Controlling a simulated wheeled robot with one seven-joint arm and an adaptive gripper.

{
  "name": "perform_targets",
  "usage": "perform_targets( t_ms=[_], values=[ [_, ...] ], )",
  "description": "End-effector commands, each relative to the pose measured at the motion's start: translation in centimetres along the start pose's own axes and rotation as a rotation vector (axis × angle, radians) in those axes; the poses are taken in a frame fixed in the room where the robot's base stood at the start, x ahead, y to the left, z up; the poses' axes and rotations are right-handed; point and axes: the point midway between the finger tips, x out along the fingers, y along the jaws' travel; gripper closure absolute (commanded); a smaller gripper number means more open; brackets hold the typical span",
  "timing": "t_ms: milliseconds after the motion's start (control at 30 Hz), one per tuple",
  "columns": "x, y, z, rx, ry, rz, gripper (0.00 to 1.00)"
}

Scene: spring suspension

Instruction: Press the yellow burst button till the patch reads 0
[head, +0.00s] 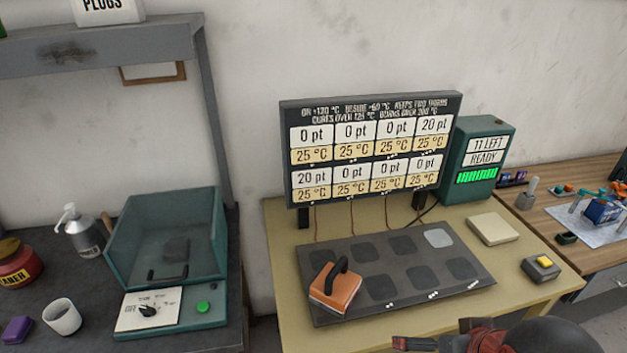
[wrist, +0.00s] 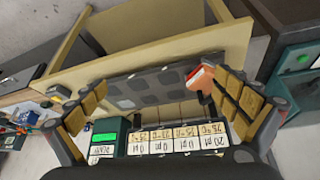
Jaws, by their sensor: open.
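The yellow button (head: 543,262) sits on a small dark grey box at the table's right edge; it also shows at the left of the wrist view (wrist: 58,91). The dark mat (head: 400,270) holds two rows of patches. The far right patch (head: 438,238) is light grey; the other visible patches are dark. The board (head: 375,150) reads 20 pt at top right and bottom left, 0 pt elsewhere, all at 25 °C. My gripper (wrist: 165,105) is open with nothing between its fingers. In the head view it is partly visible at the lower right, nearer than the button box.
An orange block with a black handle (head: 335,290) stands on the mat's near left corner. A teal box (head: 478,160) reads "11 LEFT READY". A pale pad (head: 493,228) lies right of the mat. A teal open-topped machine (head: 165,250) stands on the left bench.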

Motion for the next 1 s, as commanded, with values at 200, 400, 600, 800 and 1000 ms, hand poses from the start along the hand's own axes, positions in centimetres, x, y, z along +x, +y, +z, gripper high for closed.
perform_targets(
  t_ms=[200,400,600,800,1000],
  values=[
    [0.00,0.00,0.00,0.000,0.000,0.000,0.00],
    [0.00,0.00,0.00,0.000,0.000,0.000,0.06],
    [0.00,0.00,0.00,0.000,0.000,0.000,0.18],
    [0.00,0.00,0.00,0.000,0.000,0.000,0.29],
    [0.00,0.00,0.00,0.000,0.000,0.000,0.40]
  ],
)
